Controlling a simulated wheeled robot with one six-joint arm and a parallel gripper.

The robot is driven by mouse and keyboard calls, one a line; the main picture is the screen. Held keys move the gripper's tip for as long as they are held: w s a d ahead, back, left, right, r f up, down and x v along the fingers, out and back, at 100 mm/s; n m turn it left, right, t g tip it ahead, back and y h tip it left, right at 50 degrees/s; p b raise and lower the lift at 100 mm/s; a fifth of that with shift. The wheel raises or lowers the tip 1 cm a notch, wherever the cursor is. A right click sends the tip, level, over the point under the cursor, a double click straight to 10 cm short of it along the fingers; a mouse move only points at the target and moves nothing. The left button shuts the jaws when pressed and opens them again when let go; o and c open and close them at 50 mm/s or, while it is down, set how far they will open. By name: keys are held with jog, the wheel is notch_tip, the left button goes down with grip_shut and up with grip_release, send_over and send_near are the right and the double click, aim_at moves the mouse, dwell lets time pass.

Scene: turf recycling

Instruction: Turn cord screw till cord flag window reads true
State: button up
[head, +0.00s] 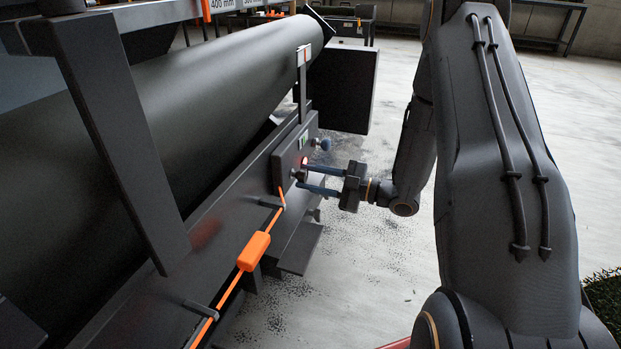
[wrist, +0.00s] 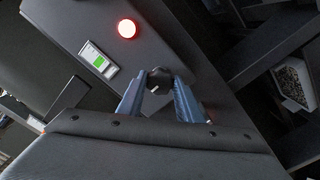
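The cord screw, a dark round knob with a pale mark (wrist: 160,78), sits on the grey panel (wrist: 78,25) between my two blue fingertips in the wrist view. In the head view it is a small spot (head: 299,175) at the panel's lower end. The cord flag window (wrist: 98,60) has a pale frame and shows a green patch; it also shows small in the head view (head: 303,139). My gripper (head: 308,178) reaches the panel from the right, one finger on each side of the screw. I cannot tell whether the fingers press on it.
A red lamp (wrist: 126,28) glows on the panel close to the window. An orange cord with an orange block (head: 253,251) runs along the machine's side below a large black roller (head: 215,90). Open floor lies to the right.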

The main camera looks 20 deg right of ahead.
jog(key=c, duration=0.3)
jog(key=shift+r+m+p, duration=0.1)
jog(key=shift+m+p, duration=0.2)
jog(key=shift+p, duration=0.2)
jog(key=m+p, duration=0.2)
jog(key=shift+s+p, duration=0.1)
jog(key=shift+p, duration=0.2)
jog(key=m+p, duration=0.3)
jog(key=shift+m+p, duration=0.35)
jog(key=shift+m, duration=0.05)
jog(key=shift+m+p, duration=0.65)
jog(key=shift+m, duration=0.15)
jog(key=shift+f+m, duration=0.2)
jog(key=shift+m, duration=0.1)
jog(key=o, duration=1)
